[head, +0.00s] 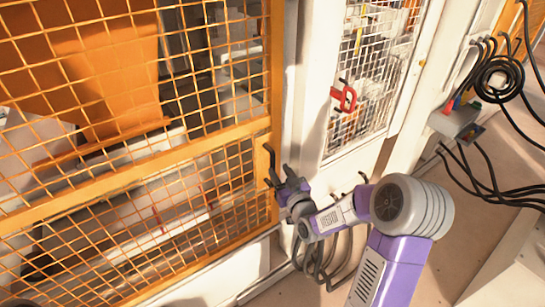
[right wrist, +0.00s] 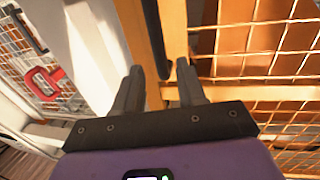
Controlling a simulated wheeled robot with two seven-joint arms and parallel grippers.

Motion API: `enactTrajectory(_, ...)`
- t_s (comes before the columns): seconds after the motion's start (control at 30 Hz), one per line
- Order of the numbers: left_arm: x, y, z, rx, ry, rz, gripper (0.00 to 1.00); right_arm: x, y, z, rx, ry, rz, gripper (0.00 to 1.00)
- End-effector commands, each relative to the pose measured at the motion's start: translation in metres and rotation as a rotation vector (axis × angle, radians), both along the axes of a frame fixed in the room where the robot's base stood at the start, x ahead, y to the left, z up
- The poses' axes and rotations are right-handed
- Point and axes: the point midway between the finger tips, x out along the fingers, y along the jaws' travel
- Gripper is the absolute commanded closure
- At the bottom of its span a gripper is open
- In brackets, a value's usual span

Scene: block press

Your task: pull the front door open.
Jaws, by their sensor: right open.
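The front door (head: 140,178) is an orange frame with wire mesh that fills the left of the head view. It looks closed against the white post. A black bar handle (head: 270,163) is on its right edge. In the right wrist view the dark handle (right wrist: 154,38) runs down between my fingertips. My right gripper (head: 280,177) is at the handle's lower part in the head view. Its two fingers (right wrist: 159,68) are open on either side of the bar in the right wrist view. I cannot tell whether they touch it. My left gripper is not in view.
A white post (head: 299,95) stands right of the door. Beyond it is a white mesh panel (head: 372,75) with a red handle (head: 343,98). Black cables (head: 495,80) hang at the far right. Open floor (head: 480,235) lies at the lower right.

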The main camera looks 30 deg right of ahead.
Motion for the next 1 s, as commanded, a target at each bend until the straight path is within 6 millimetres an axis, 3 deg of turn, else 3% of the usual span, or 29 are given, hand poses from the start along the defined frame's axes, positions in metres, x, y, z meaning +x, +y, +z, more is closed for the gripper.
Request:
enactTrajectory(0.2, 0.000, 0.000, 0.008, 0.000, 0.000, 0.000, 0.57, 0.035, -0.003, -0.001, 0.003, 0.002, 0.001, 0.60)
enactTrajectory(0.4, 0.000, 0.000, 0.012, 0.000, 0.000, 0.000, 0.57, 0.055, -0.006, -0.001, 0.004, 0.003, 0.000, 0.60)
enactTrajectory(0.77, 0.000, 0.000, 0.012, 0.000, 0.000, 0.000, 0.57, 0.060, -0.006, -0.002, 0.004, 0.005, 0.000, 0.60)
enactTrajectory(1.0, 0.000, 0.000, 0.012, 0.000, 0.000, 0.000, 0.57, 0.060, -0.006, -0.002, 0.004, 0.005, 0.001, 0.97)
